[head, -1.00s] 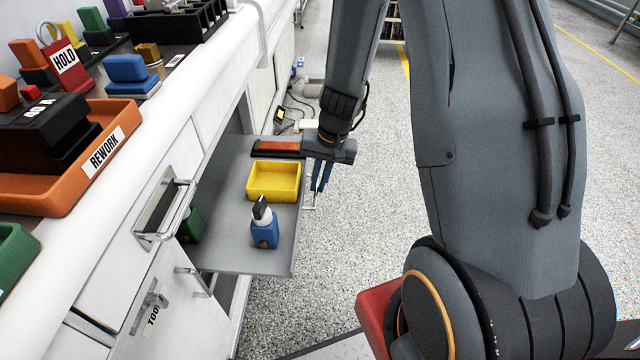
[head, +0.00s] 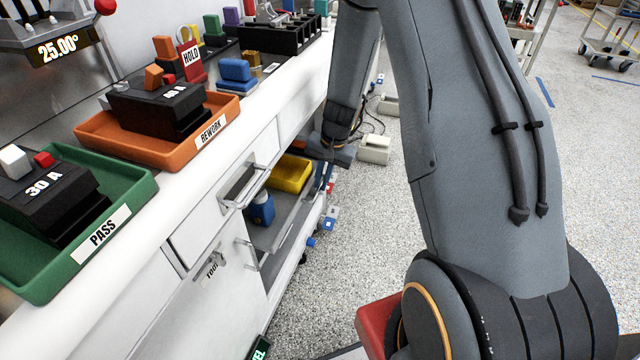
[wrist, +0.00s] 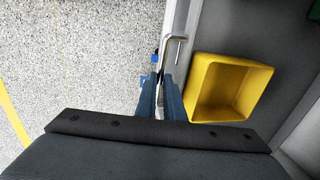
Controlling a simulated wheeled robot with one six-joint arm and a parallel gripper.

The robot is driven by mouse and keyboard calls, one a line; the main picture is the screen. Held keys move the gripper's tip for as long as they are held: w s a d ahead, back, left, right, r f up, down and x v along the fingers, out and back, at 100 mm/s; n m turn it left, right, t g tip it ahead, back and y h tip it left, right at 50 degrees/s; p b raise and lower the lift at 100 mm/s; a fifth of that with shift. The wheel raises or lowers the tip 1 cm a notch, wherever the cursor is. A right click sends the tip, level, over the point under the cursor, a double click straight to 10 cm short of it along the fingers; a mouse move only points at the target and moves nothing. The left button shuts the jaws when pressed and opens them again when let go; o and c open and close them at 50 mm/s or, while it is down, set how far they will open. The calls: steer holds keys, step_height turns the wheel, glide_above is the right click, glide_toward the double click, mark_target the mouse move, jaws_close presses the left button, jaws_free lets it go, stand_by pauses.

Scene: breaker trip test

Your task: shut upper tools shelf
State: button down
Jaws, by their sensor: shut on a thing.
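The grey tools shelf (head: 268,238) stands partly out of the white bench's opening. It carries a yellow bin (head: 290,174) and a blue bottle (head: 262,212). In the wrist view the bin (wrist: 229,88) lies right of my fingers, inside the shelf's pale front edge (wrist: 178,18). A metal bar handle (wrist: 174,44) runs along that edge. My gripper (head: 326,178) is at the shelf's front edge, near its far end. In the wrist view my gripper (wrist: 161,84) is shut on the handle, whose gripped part is mostly hidden between the blue fingers.
Drawer handle (head: 243,186) and door handle (head: 246,254) project from the bench front. Small blue and white things (head: 329,218) show just beyond the shelf edge. A white box (head: 374,149) with cables is on the floor farther back.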

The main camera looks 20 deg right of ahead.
steer(key=shift+w+a, duration=0.25)
steer(key=shift+a, duration=0.1)
steer(key=c, duration=1.9)
jaws_free()
steer(key=shift+o, duration=0.2)
